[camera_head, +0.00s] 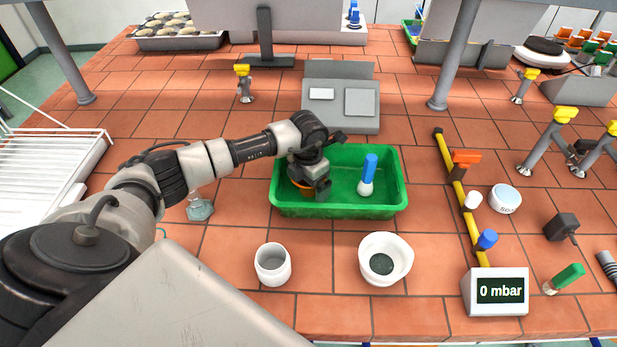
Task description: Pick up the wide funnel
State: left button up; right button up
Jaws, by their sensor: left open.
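My left gripper (322,191) reaches down into the left part of the green tray (345,211). It is open. An orange thing (301,188) shows partly beneath it, inside the tray; it may be the wide funnel, but the gripper and wrist hide most of it. I cannot tell whether the fingers touch it. My right gripper is not in view.
A blue-capped white item (367,180) stands in the tray's right part. A white cup (272,264) and a wide white bowl-shaped vessel (385,259) stand in front. A grey scale (341,100) is behind; a pressure display (496,292) stands front right.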

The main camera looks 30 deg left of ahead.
pick_arm(q)
jog(key=shift+f, duration=0.25)
jog(key=c, duration=0.7)
jog(key=shift+r, duration=0.1)
